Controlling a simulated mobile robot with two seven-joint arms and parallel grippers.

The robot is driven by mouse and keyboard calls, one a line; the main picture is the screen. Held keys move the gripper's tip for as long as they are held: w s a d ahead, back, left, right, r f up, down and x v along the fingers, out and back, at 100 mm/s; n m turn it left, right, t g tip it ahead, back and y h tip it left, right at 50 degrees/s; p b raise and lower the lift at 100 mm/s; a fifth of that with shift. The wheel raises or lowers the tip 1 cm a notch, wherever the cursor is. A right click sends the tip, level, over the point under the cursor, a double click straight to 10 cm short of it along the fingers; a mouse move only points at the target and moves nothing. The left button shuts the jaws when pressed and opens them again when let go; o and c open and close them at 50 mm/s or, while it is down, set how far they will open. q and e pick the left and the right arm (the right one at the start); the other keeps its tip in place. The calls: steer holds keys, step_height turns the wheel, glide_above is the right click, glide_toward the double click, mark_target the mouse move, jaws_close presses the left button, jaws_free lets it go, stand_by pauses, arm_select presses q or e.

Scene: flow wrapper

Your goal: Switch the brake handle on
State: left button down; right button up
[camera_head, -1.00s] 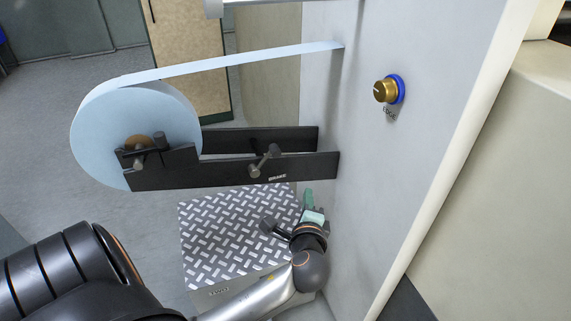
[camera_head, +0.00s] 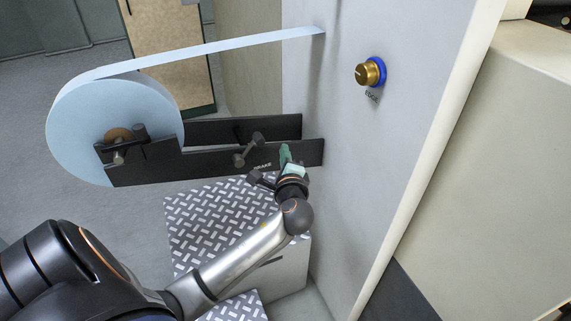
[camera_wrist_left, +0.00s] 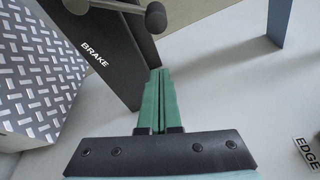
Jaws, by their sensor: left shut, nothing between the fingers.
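The brake handle (camera_head: 249,149) is a dark lever with knobbed ends on the front plate of the black bracket (camera_head: 205,164), just above the BRAKE label. In the head view it tilts up to the right. In the left wrist view the handle (camera_wrist_left: 115,7) shows at the top, partly cut off by the frame edge. My left gripper (camera_head: 284,155) is shut and empty, its green fingers (camera_wrist_left: 160,97) pressed together. It is to the right of the handle, near the bracket's right end and the grey wall. I cannot tell whether it touches the bracket. My right gripper is not in view.
A pale blue film roll (camera_head: 92,130) sits in the bracket's left end, its strip (camera_head: 215,46) running to the grey machine wall (camera_head: 390,160). A brass EDGE knob (camera_head: 369,72) is on that wall. A tread-plate step (camera_head: 215,215) stands below the bracket.

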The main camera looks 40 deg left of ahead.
mark_target(248, 150)
arm_select(q)
steer(key=a, duration=0.1)
steer(key=s+a, duration=0.1)
steer(key=a+r+p, duration=0.1)
steer(key=shift+s+a+r, duration=0.1)
steer(key=shift+s+a, duration=0.1)
steer(key=shift+s, duration=0.1)
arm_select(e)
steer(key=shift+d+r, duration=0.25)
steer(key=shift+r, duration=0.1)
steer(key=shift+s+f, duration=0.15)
